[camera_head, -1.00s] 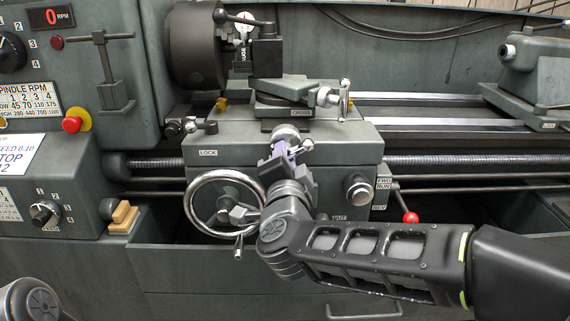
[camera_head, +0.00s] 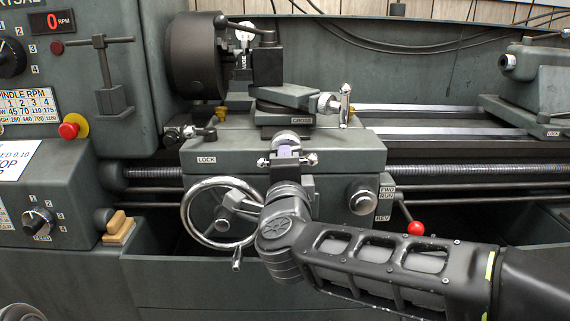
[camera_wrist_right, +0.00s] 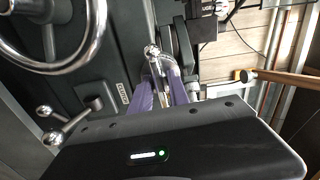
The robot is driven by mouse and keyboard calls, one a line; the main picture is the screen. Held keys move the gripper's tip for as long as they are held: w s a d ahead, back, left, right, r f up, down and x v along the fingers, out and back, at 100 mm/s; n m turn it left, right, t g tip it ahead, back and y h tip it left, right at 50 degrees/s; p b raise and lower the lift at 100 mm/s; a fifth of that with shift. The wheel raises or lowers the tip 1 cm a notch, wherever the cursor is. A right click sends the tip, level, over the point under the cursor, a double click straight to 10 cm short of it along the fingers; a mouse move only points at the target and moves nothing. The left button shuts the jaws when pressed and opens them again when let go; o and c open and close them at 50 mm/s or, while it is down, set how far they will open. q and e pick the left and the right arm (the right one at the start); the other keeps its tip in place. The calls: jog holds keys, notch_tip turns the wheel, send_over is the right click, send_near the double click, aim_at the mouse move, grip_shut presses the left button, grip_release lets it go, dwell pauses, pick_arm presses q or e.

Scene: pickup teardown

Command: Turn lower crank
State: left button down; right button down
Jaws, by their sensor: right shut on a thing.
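The lower crank (camera_head: 312,159) is a silver cross bar with ball ends, on the front of the carriage below the CROSS slide. Its bar lies near level, with one ball end on each side of my right gripper (camera_head: 288,152). The right gripper's purple fingers are shut on the crank. In the right wrist view a crank ball (camera_wrist_right: 152,50) shows by the tips of the purple fingers (camera_wrist_right: 162,88). The fingers hide the crank's middle.
A large handwheel (camera_head: 222,212) is close to the left of my right wrist. A red-knobbed lever (camera_head: 415,228) stands to the right, above my forearm. An upper crank (camera_head: 345,103) is above right. A lock lever (camera_head: 208,133) sits on the left.

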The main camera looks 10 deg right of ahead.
jog(key=shift+f, duration=0.1)
jog(key=c, duration=1.5)
grip_release()
jog(key=shift+s, duration=0.1)
jog(key=s, duration=0.2)
jog(key=s+a+p, duration=0.1)
jog(key=s, duration=0.4)
jog(key=shift+s+a, duration=0.15)
jog(key=shift+s, duration=0.15)
